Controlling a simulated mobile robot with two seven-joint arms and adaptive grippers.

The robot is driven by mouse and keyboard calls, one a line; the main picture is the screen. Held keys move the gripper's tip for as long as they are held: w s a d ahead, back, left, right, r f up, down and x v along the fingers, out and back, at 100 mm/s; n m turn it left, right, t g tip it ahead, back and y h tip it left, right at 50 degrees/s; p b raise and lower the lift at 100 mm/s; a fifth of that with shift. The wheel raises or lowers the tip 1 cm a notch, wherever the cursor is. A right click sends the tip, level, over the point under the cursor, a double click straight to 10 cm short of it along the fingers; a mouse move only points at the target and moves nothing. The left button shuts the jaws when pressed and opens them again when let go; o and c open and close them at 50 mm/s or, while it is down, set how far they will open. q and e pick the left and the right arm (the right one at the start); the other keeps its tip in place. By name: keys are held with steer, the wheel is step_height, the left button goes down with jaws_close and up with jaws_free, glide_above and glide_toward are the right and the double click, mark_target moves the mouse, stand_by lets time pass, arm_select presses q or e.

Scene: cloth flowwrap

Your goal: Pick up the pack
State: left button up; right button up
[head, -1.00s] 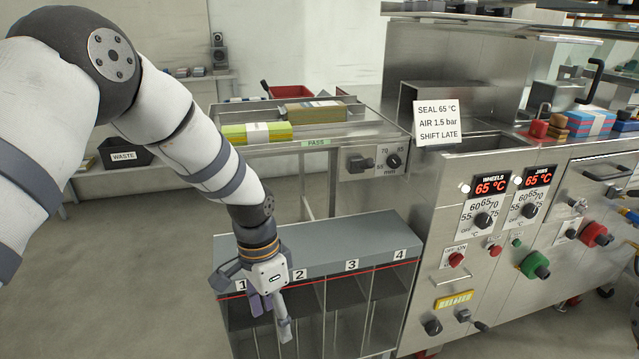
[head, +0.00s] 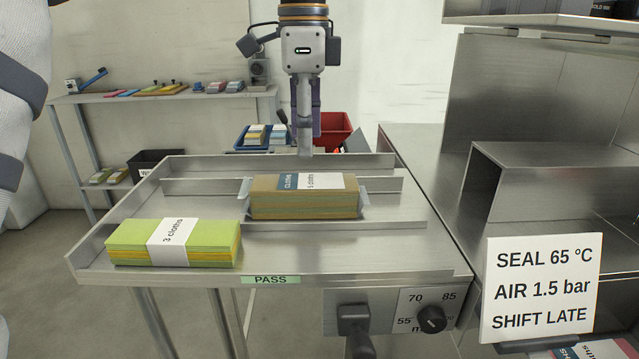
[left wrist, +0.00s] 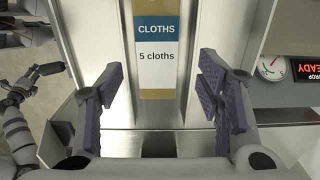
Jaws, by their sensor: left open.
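A brown-tan pack (head: 282,210) with a blue and white band marked "CLOTHS" and "5 cloths" lies flat on the steel tray. Clear film shows at both its ends. My left gripper (head: 305,145) points down above the pack's far side. In the left wrist view, the open, empty left gripper (left wrist: 168,95) has a finger on each side of the picture. The pack (left wrist: 155,72) shows between and beyond the fingers, apart from them. A white arm at the left edge of that view looks like my right arm; its gripper (left wrist: 48,70) is too small to read.
The steel tray (head: 345,262) has raised rails along the pack. A green-yellow stack (head: 205,245) banded "3 cloths" lies front left. Blue and red bins (head: 335,128) stand behind. The sealing machine (head: 540,155) and a sign (head: 541,288) stand right.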

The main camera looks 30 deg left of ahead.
mark_target(304, 182)
arm_select(q)
steer(key=f, duration=0.8)
steer(key=shift+s+f+p, duration=0.3)
steer(key=shift+s+f, duration=0.05)
steer(key=shift+w+f, duration=0.1)
steer(key=shift+f, duration=0.2)
steer(key=c, duration=0.9)
